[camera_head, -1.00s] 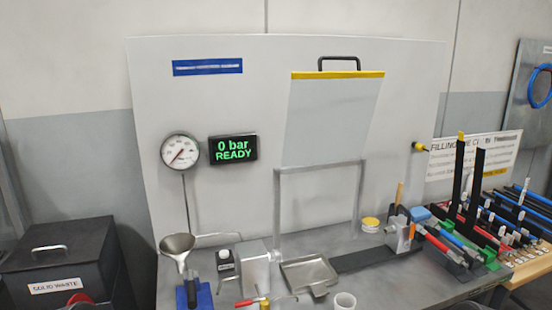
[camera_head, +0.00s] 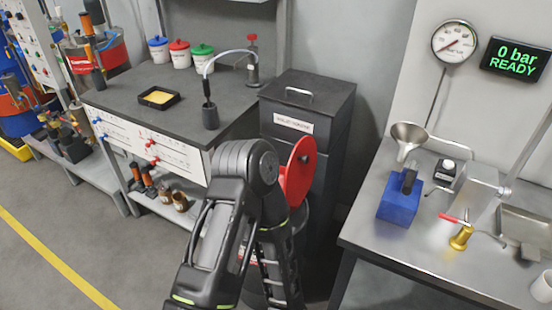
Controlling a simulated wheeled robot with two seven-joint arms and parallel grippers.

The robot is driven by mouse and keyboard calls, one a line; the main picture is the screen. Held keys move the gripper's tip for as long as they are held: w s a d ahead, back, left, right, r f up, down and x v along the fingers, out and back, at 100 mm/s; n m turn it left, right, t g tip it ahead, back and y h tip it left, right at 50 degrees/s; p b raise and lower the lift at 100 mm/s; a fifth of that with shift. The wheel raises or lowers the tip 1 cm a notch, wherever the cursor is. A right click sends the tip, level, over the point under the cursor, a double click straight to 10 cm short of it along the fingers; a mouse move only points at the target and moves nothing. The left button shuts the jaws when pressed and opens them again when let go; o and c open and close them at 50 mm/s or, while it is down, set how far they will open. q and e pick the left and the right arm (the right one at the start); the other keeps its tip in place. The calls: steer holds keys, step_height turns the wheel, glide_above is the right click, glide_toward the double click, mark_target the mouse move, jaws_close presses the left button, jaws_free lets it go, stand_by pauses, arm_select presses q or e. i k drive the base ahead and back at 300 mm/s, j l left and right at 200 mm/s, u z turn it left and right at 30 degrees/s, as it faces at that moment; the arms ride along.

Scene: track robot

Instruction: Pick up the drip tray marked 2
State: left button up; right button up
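A shallow grey metal tray (camera_head: 526,226) lies on the steel bench at the right edge of the head view, partly cut off. A small black tray (camera_head: 143,99) with a yellow inside sits on the dark-topped bench at the left. I cannot read a number 2 on either tray. One of my arms shows at the bottom centre, bent at its elbow, in front of the dark bench and bin. Neither of my grippers shows in the view.
The steel bench (camera_head: 385,222) also holds a funnel (camera_head: 408,137), a blue block (camera_head: 398,204), a brass fitting (camera_head: 461,238) and a white cup (camera_head: 542,288). A black waste bin (camera_head: 325,96) and a red disc (camera_head: 297,172) stand between the benches. Grey floor (camera_head: 95,235) is clear at lower left.

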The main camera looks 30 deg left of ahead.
mark_target(161, 99)
steer(key=u, duration=0.9)
steer(key=i+j+z, duration=0.15)
steer(key=j+z, duration=0.25)
steer(key=j, duration=0.85)
steer(key=j+z, duration=0.4)
steer(key=j, duration=0.85)
